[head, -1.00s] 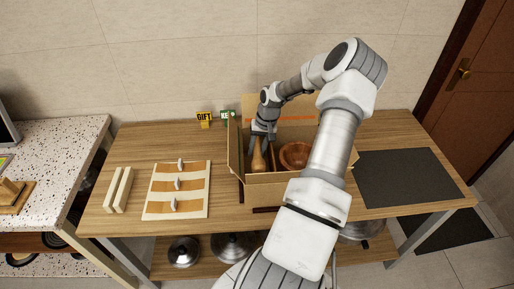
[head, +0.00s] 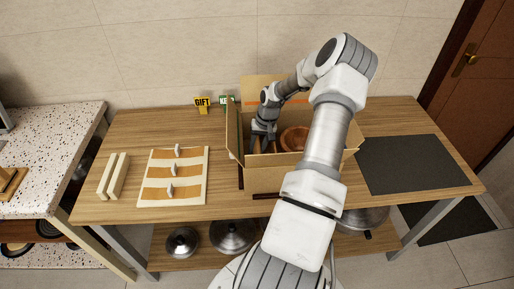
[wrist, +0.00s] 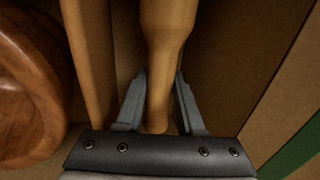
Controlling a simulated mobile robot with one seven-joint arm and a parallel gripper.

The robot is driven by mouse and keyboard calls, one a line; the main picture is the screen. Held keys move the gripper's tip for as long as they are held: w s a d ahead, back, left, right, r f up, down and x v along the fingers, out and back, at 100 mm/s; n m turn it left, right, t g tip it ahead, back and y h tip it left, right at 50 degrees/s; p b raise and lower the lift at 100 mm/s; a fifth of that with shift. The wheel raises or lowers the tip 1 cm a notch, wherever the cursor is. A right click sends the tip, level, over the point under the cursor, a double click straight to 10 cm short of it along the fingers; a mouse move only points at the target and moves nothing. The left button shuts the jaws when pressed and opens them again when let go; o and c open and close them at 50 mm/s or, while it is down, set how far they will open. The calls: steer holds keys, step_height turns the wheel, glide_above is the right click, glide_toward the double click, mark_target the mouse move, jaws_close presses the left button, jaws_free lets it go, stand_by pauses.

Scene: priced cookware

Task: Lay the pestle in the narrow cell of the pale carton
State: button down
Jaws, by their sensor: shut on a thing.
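The pale carton (head: 266,180) stands open on the wooden table, with a divider (wrist: 92,60) between its cells. My gripper (head: 262,143) reaches down into the narrow left cell. In the wrist view my gripper (wrist: 160,85) is shut on the thin end of the wooden pestle (wrist: 168,25), one finger on each side. The pestle lies beside the divider. I cannot tell whether it touches the carton floor. In the head view the front wall and gripper mostly hide it. A wooden mortar (head: 294,138) sits in the wider cell; it also shows in the wrist view (wrist: 28,90).
A yellow GIFT sign (head: 203,104) and a green sign (head: 226,103) stand behind the carton. A board with orange bands (head: 173,180) and pale blocks (head: 113,177) lie to the left. A dark mat (head: 412,164) lies to the right, clear.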

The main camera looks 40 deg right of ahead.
steer(key=shift+c, duration=2.2)
jaws_free()
steer(key=w+a+p+v, duration=0.1)
steer(key=p+v, duration=0.5)
steer(key=v, duration=0.3)
steer(key=w+a+p+v, duration=0.1)
steer(key=p+v, duration=0.4)
steer(key=v, duration=0.5)
steer(key=shift+w+a+r+p, duration=0.25)
steer(key=shift+a+r+p, duration=0.15)
steer(key=shift+a, duration=0.1)
